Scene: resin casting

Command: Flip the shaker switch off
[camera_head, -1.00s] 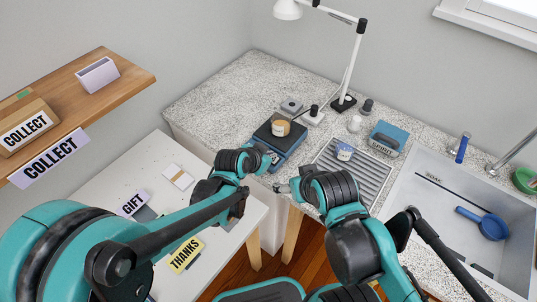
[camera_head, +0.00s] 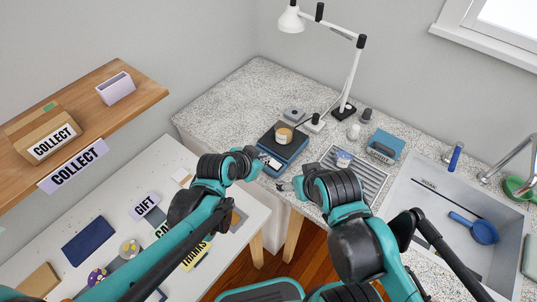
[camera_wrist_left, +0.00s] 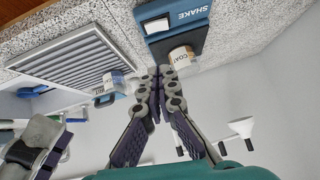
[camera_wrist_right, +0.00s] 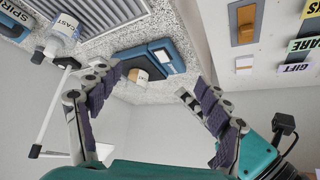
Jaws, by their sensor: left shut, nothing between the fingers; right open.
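The shaker (camera_head: 292,151) is a blue box with a black top plate, standing near the counter's front edge with a jar (camera_head: 284,131) on it. Its white switch (camera_wrist_left: 157,25) is on the front face, beside the "SHAKE" label (camera_wrist_left: 190,14); I cannot tell its position. My left gripper (camera_head: 264,161) is at the shaker's front left; in the left wrist view its fingers (camera_wrist_left: 160,72) are shut, empty, and apparently apart from the switch. My right gripper (camera_head: 283,186) is open and empty in front of the counter. The right wrist view also shows the shaker (camera_wrist_right: 164,58) beyond its spread fingers.
A lamp (camera_head: 350,75), a blue "SPIRIT" box (camera_head: 385,145) and small bottles stand behind. The sink (camera_head: 445,225) is far right. A white table with cards (camera_head: 145,206) is left.

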